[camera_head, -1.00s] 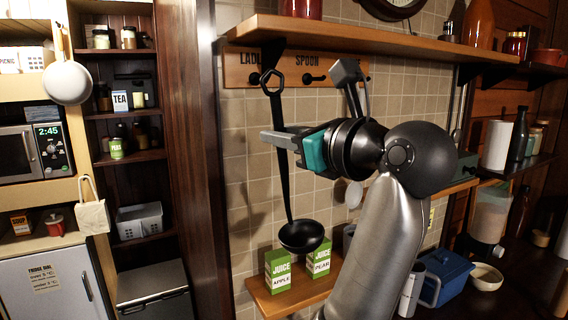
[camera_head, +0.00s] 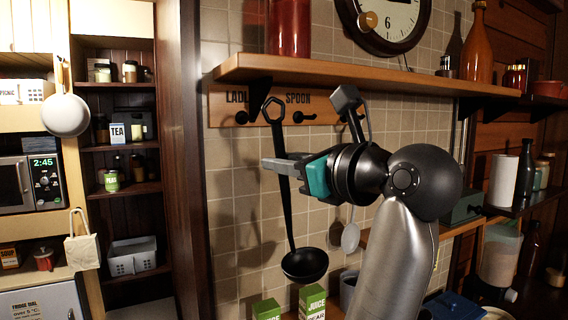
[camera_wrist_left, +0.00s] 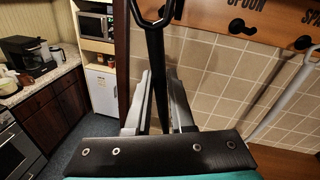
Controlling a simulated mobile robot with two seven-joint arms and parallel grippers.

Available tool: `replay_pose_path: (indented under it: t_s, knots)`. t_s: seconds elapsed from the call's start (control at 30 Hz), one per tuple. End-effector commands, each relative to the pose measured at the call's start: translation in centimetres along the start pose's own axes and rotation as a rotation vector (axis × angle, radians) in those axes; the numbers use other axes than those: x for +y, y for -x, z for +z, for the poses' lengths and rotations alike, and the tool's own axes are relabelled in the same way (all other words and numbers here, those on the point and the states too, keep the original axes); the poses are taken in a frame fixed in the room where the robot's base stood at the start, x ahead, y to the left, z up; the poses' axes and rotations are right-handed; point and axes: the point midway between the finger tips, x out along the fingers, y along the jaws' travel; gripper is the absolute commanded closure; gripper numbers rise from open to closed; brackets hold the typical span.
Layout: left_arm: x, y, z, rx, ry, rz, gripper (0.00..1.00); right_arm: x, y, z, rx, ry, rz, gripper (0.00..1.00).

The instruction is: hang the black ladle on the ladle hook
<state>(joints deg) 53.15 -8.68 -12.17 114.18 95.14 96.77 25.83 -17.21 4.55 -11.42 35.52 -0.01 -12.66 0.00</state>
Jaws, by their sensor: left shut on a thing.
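The black ladle (camera_head: 304,265) hangs upright with its bowl down and its open ring at the top. My left gripper (camera_head: 277,164) is shut on its handle below the ring; the handle also shows between the fingers in the left wrist view (camera_wrist_left: 157,75). The ladle hook (camera_head: 241,117) is a dark peg on the wooden board under the partly covered ladle label. In the head view the ring is right of this hook, between it and the spoon hook (camera_head: 298,117), and slightly higher. I cannot tell the gap in depth. My right gripper is not in view.
A wooden shelf (camera_head: 370,78) juts out just above the hook board. A grey-handled utensil (camera_head: 348,105) hangs right of the spoon hook. Green juice cartons (camera_head: 266,310) stand on a lower shelf beneath the ladle's bowl.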

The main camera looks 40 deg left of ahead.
Motion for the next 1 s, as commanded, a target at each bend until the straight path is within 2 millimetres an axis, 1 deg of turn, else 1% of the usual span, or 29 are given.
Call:
replay_pose_path:
  t_s: [0.1,0.6,1.0]
  knots:
    - [-0.1,-0.8,-0.1,0.000,0.000,0.002,1.00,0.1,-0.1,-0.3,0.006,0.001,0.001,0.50]
    - [-0.6,-3.7,-0.3,-0.002,0.001,0.001,1.00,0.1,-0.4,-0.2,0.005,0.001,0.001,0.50]
    - [-0.6,-4.0,-0.3,0.000,0.001,0.000,1.00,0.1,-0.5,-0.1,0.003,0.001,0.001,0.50]
